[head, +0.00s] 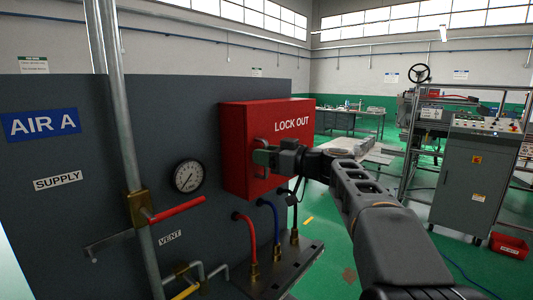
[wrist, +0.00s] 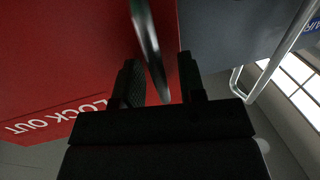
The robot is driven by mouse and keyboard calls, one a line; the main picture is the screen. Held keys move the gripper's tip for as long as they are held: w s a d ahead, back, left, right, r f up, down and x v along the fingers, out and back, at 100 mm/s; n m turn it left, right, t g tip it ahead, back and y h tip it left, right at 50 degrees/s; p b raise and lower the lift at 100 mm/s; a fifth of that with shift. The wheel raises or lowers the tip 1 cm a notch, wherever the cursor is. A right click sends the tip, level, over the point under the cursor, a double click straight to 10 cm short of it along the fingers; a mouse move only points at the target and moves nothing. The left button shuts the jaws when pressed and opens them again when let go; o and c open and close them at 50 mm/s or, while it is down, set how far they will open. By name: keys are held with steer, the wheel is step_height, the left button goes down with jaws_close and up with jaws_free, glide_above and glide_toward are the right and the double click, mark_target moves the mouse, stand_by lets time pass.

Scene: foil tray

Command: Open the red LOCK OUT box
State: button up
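The red LOCK OUT box (head: 290,120) is mounted on the grey panel, and its door looks shut. A metal handle (head: 257,146) stands on the left part of its front. My gripper (head: 266,158) is at this handle and hides part of it. In the wrist view my gripper (wrist: 160,72) has its two dark fingers apart, one on each side of the bar-like handle (wrist: 150,45). A gap shows between the handle and the right finger. Whether the left finger touches it I cannot tell.
A pressure gauge (head: 188,176), a red lever (head: 177,209) and a vertical pipe (head: 122,110) are left of the box. Colored hoses (head: 272,220) run below it. A grey control cabinet (head: 478,175) stands at the right, with green floor between.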

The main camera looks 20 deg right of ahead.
steer(key=shift+c, duration=0.3)
jaws_close()
stand_by(0.3)
